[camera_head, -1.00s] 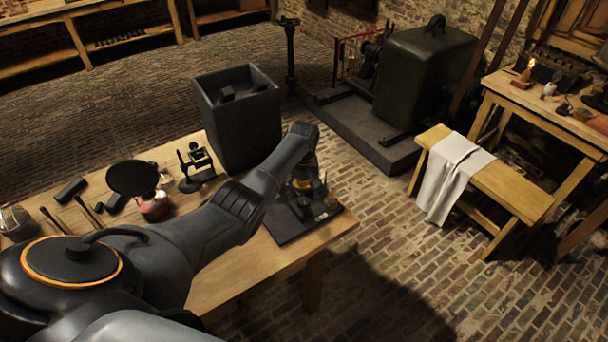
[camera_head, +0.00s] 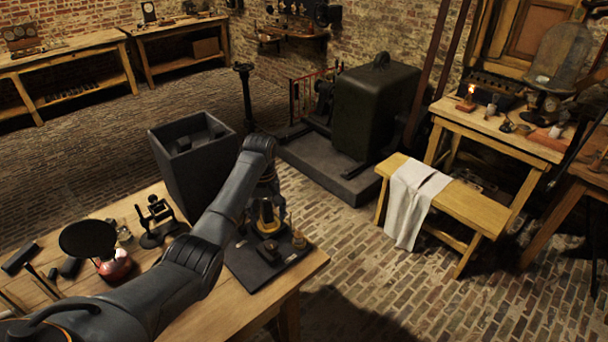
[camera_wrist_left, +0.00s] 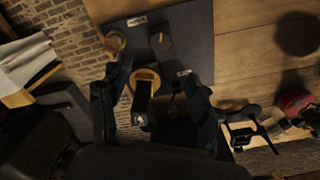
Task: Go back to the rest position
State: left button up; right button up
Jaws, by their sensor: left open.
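My left arm comes in from the lower left of the head view and bends down over a dark board (camera_head: 283,271) at the right end of the wooden table. My left gripper (camera_head: 268,200) hangs above that board, partly hidden by the arm. In the left wrist view the gripper (camera_wrist_left: 152,100) has its two dark fingers spread apart. A yellow-ringed jar with a dark upright piece (camera_wrist_left: 146,82) shows between and beyond them; contact cannot be told. Small pieces stand on the board, including a brass one (camera_head: 299,240). My right gripper is not in view.
A tall dark open bin (camera_head: 190,165) stands behind the arm. A bench with a white cloth (camera_head: 410,205) stands to the right, with brick floor between.

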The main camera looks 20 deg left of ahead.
pick_arm(q)
jog(key=s+d+f+m+t, duration=0.1)
jog(key=s+d+f+m, duration=0.2)
jog(key=s+d+f, duration=0.35)
jog(key=s+d+f+m+t, duration=0.1)
jog(key=s+d+f+m, duration=0.25)
jog(key=s, duration=0.55)
jog(key=s+d+r+m+t, duration=0.1)
jog(key=s+d+r, duration=0.25)
jog(key=s, duration=0.65)
jog(key=s+d+r+m+t, duration=0.1)
jog(key=s+d+r+m, duration=0.2)
jog(key=s, duration=0.6)
notch_tip(320, 180, down, 31)
jog(key=s+g+b, duration=0.2)
jog(key=b, duration=0.3)
jog(key=s+a+f+b, duration=0.1)
jog(key=s+f+b, duration=0.1)
jog(key=s+f, duration=0.6)
jog(key=s+a+f+g+b, duration=0.1)
jog(key=s+f+b, duration=0.1)
jog(key=s+f, duration=0.6)
notch_tip(320, 180, down, 4)
jog(key=shift+s+a+f+n, duration=0.15)
jog(key=shift+a+n, duration=0.1)
jog(key=shift+n, duration=0.1)
